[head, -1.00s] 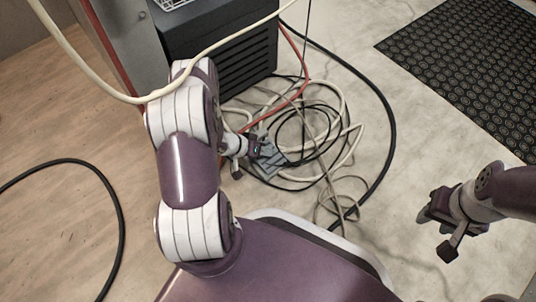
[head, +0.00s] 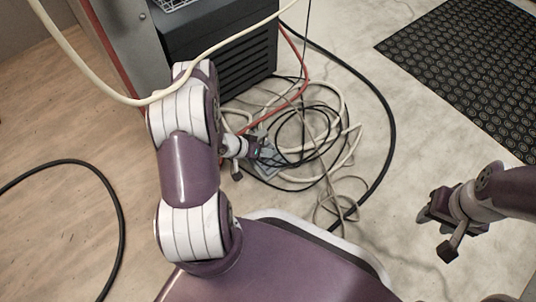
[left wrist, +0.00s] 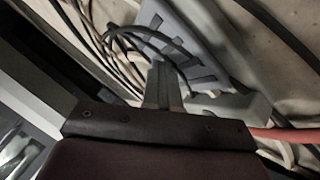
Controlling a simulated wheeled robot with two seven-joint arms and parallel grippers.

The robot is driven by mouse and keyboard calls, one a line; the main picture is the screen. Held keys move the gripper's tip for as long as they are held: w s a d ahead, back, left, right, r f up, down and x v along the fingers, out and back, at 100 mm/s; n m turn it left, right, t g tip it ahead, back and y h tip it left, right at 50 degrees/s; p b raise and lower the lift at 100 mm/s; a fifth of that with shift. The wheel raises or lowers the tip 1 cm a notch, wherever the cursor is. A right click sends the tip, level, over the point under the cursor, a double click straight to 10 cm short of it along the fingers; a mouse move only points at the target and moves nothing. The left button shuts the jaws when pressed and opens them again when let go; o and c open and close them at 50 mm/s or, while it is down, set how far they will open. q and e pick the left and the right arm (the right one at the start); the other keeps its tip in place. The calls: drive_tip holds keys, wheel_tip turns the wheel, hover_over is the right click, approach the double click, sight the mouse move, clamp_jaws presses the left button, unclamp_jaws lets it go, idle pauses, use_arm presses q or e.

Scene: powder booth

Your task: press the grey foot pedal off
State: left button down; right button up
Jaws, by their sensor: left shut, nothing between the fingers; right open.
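My right gripper (head: 434,212) is open and empty, off to the right over bare floor.
Cream, black and red cables (head: 330,125) coil around the pedal. The dark vented cabinet (head: 235,65) stands close behind my left arm. A cream hose (head: 100,92) hangs across the upper left.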

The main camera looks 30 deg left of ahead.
use_arm(q)
drive_tip(key=shift+s, duration=0.1)
wheel_tip(320, 180, up, 6)
drive_tip(key=p, duration=0.6)
drive_tip(key=shift+r, duration=0.1)
idle(2.1)
